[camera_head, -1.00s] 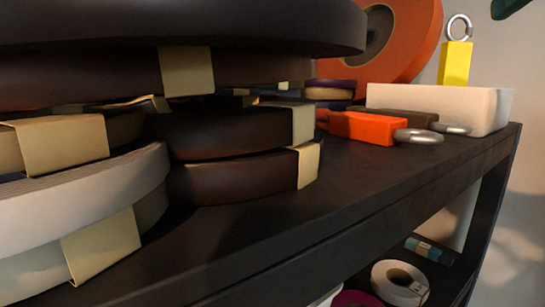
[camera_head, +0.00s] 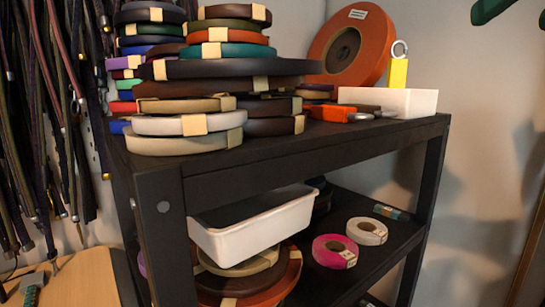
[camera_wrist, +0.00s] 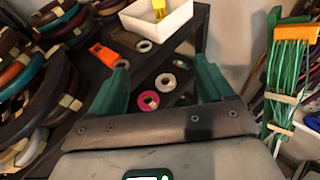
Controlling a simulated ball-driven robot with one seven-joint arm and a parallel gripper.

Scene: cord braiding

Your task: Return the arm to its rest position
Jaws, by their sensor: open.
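My gripper (camera_wrist: 162,78) shows in the wrist view with its two green fingers spread apart. Nothing is between the fingers. Beyond and below them is the dark shelf unit, with rolls on its levels; I see no contact. In the head view, a dark green piece (camera_head: 490,10) pokes in at the top right corner. Its colour matches my fingers, but most of it is cut off by the frame edge. The rest of my arm is out of sight there.
The black shelf unit (camera_head: 300,157) carries stacked cord rolls, a large orange roll (camera_head: 318,48) and a white box (camera_head: 425,102) on top. A white bin (camera_head: 255,228) sits lower. Cords hang at left. Green cords (camera_wrist: 290,75) with an orange clamp (camera_wrist: 295,32) stand right of my gripper.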

